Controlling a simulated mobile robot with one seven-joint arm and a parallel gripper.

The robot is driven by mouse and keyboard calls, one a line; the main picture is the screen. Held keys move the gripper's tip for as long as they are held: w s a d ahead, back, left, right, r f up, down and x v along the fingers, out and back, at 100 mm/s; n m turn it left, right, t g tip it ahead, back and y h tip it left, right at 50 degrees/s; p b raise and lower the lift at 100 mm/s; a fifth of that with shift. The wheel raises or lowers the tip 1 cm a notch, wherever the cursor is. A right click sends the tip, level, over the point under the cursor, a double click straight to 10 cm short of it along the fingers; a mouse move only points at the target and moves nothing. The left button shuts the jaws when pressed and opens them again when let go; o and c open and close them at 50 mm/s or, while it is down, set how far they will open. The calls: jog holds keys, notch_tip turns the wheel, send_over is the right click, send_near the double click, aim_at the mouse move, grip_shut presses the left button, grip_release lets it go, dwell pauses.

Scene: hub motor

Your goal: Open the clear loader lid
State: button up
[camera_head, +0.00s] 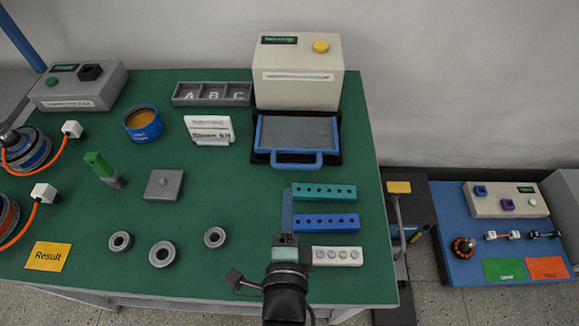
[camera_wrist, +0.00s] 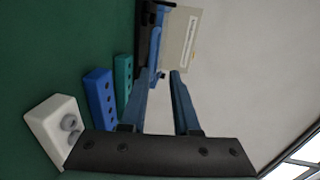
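The loader lid (camera_head: 297,132) is a flat grey, see-through-looking panel in a blue frame. It lies flat in front of the cream machine, with a blue handle (camera_head: 297,164) on its near edge. In the wrist view the lid is seen edge-on, as a dark and blue strip beyond the fingertips. My gripper (camera_head: 287,191) is nearer the front edge, short of the handle and a little left of it. In the wrist view its two blue fingers (camera_wrist: 162,74) stand apart with nothing between them. The gripper is open and touches nothing visible.
The cream machine (camera_head: 298,82) with a yellow button stands behind the lid. A teal block (camera_head: 324,191), a blue block (camera_head: 326,221) and a white block (camera_head: 337,256) lie right of my gripper. Grey rings (camera_head: 162,254) lie left. Green table is clear between.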

aim_at(289, 168)
jog(key=shift+s+f, duration=0.2)
jog(key=shift+f, duration=0.5)
jog(key=shift+w, duration=0.15)
jog(key=w, duration=0.4)
jog(key=w+f, duration=0.1)
jog(key=w, duration=0.3)
jog(key=w+f, duration=0.1)
jog(key=w, duration=0.3)
jog(key=shift+f+b, duration=0.25)
jog(key=shift+b, duration=0.1)
grip_shut()
